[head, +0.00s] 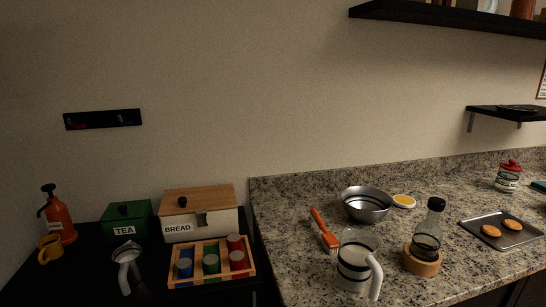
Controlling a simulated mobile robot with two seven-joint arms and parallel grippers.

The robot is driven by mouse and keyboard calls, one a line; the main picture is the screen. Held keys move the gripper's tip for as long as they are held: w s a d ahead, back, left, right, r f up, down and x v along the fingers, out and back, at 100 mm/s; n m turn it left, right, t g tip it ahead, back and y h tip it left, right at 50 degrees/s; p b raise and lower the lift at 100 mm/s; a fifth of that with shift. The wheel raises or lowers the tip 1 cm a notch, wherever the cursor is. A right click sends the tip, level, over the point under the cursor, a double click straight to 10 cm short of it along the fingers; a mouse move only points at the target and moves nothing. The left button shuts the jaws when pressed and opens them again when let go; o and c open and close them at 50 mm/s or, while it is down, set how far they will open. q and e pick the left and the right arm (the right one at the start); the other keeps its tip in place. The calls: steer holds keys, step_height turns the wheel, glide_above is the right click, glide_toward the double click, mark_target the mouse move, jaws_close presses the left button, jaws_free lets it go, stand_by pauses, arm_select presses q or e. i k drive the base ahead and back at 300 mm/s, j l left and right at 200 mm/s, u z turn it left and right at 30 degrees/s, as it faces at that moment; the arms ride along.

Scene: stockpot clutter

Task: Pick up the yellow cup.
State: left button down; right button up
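The yellow cup (50,248) stands on the dark counter at the far left of the head view. It is small, with its handle toward the lower left. It is just in front of an orange spray bottle (59,219), and the two overlap in the picture. Neither of my grippers shows in the head view.
A green TEA box (127,221), a BREAD box (198,225), a wooden crate of cans (210,278) and a grey scoop-like item (127,257) stand right of the cup. A granite counter (300,246) holds a metal bowl (367,207), a brush, a jug and a bottle.

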mark_target(50, 247)
steer(key=u, duration=1.05)
